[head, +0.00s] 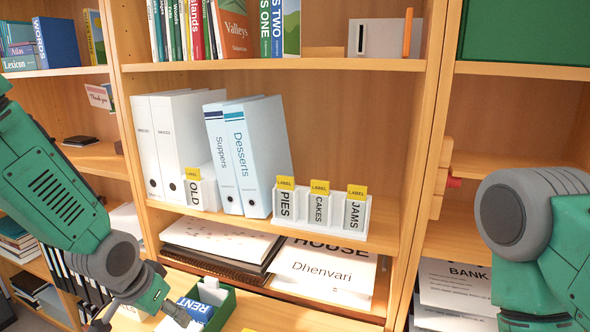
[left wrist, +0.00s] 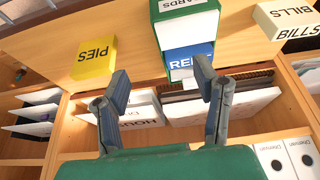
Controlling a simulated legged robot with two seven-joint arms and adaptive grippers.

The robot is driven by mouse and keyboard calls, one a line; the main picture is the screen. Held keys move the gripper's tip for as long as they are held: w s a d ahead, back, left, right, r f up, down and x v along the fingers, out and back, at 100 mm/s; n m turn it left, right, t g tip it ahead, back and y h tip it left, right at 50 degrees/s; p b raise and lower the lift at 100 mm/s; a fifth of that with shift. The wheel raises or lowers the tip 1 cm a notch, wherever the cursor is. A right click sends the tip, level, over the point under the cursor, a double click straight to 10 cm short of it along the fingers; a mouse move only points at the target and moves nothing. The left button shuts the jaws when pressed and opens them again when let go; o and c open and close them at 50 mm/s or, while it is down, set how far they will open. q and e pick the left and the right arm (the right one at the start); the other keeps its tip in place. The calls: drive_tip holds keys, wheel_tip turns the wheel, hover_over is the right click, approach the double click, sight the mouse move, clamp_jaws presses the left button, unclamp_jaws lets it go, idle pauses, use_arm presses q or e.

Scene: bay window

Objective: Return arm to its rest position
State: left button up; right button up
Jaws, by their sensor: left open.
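My left arm (head: 50,180) comes in from the left in the head view. Its gripper (head: 140,316) is low in the picture, beside a green box (head: 225,304) that holds a blue and white RENT item (head: 197,309). In the left wrist view the gripper (left wrist: 162,85) is open with its fingers apart and nothing between them. The green box (left wrist: 160,28) and the blue label (left wrist: 190,60) show beyond the fingertips. My right arm (head: 540,240) is at the right; its gripper is out of view.
A shelf holds white binders (head: 170,130), Suppers and Desserts binders (head: 250,160), and a white rack (head: 320,218) labelled PIES, CAKES and JAMS. Papers (head: 320,270) lie below. In the left wrist view, a yellow PIES block (left wrist: 94,60) and a BILLS box (left wrist: 285,20) are on the wooden surface (left wrist: 50,55).

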use_arm(q)
drive_tip(key=s+a+f+n+g+b, duration=0.1)
drive_tip(key=s+f+b, duration=0.6)
drive_tip(key=s+f, duration=0.7)
drive_tip(key=s+a+f+n+g+y+b, duration=0.1)
drive_tip(key=s+a+f+n+g+b, duration=0.1)
drive_tip(key=s+f+b, duration=0.6)
drive_tip(key=s+f, duration=0.3)
drive_tip(key=f, duration=0.4)
drive_tip(key=s+a+f, duration=0.1)
drive_tip(key=s+f, duration=0.3)
drive_tip(key=f, duration=0.3)
drive_tip(key=shift+g+y, duration=0.3)
